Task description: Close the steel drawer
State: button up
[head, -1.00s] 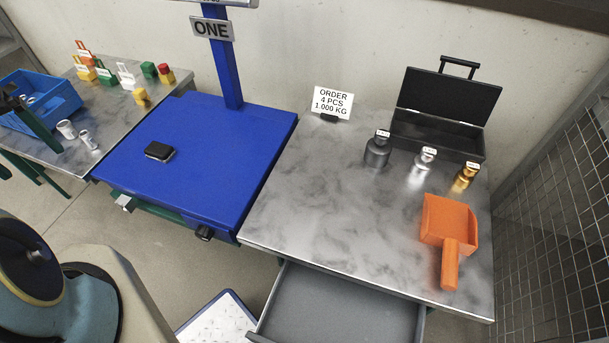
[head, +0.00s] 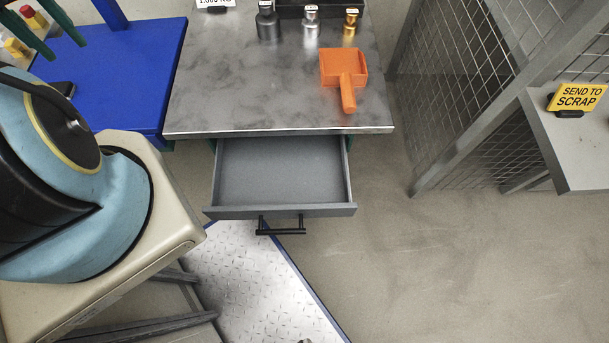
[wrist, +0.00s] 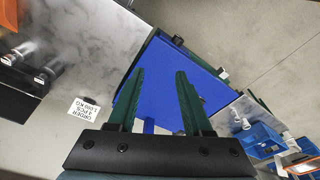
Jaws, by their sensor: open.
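The steel drawer (head: 280,170) is pulled well out from under the front of the steel-topped table (head: 230,100) in the head view. It is grey and its visible inside is empty. Its black bar handle (head: 281,225) is on the front face. My gripper's green fingers (wrist: 157,100) are apart and empty in the wrist view, above the blue platform. In the head view, green finger parts show at the top left corner, far from the drawer. The drawer is not visible in the wrist view.
An orange scoop (head: 345,75) lies on the table near its front right. Several weights (head: 311,20) stand behind it. A blue platform (head: 120,80) adjoins at left. A mesh fence (head: 450,80) and a scrap shelf (head: 575,150) are at right. Floor right of the drawer is clear.

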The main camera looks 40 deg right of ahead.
aim_at(261, 178)
jog(key=k+j+z, duration=0.15)
jog(key=k+z, duration=0.95)
jog(key=k, duration=0.15)
jog(key=k+l, duration=0.15)
jog(key=k, duration=0.35)
jog(key=k+l+z, duration=0.15)
jog(key=k, duration=0.35)
jog(key=k+j+z, duration=0.1)
jog(key=j+z, duration=0.3)
jog(key=j, duration=0.7)
jog(key=i+u, duration=0.1)
jog(key=u, duration=0.8)
jog(key=i+l+u, duration=0.1)
jog(key=u, duration=0.35)
jog(key=i+l+u, duration=0.1)
jog(key=u, duration=0.35)
